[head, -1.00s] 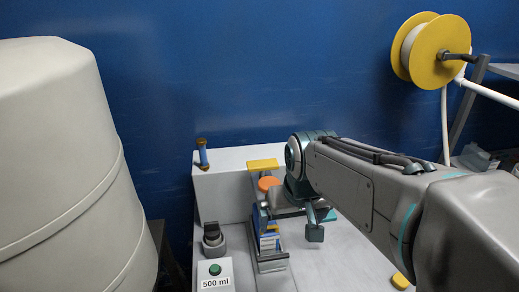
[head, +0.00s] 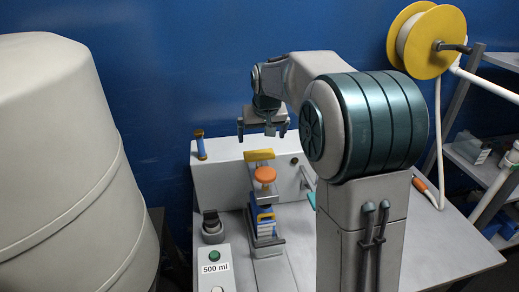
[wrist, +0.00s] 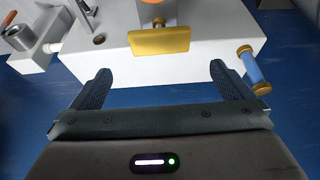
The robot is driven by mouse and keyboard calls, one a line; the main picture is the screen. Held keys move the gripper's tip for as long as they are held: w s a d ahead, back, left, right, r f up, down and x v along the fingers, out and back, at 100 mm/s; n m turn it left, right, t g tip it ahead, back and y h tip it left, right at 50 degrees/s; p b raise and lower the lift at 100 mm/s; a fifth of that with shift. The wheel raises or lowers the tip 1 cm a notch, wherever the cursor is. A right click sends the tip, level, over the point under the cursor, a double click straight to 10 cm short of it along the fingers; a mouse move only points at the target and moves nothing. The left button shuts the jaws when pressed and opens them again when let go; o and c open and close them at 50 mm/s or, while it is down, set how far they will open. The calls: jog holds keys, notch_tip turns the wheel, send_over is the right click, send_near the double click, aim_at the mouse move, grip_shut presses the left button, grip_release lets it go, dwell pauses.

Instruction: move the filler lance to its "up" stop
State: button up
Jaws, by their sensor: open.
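A white filler housing (head: 235,182) stands against the blue wall, with a yellow bar-shaped handle (head: 259,155) at its top front edge. Below the handle is an orange round knob (head: 264,174), above a stack of blue and yellow pieces (head: 263,217). I cannot tell for certain which of these parts belong to the lance, and no "up" mark is readable. My gripper (head: 262,135) is open and empty, above and behind the yellow handle. In the wrist view the yellow handle (wrist: 160,40) lies beyond the fingertips, apart from them.
A blue cylinder with yellow ends (head: 200,146) stands at the housing's left end. A large pale vessel (head: 70,170) fills the left. A yellow reel (head: 430,42) hangs at right.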

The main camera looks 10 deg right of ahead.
aim_at(259, 154)
jog(key=p+x, duration=0.1)
jog(key=x, duration=0.8)
jog(key=shift+f, duration=0.25)
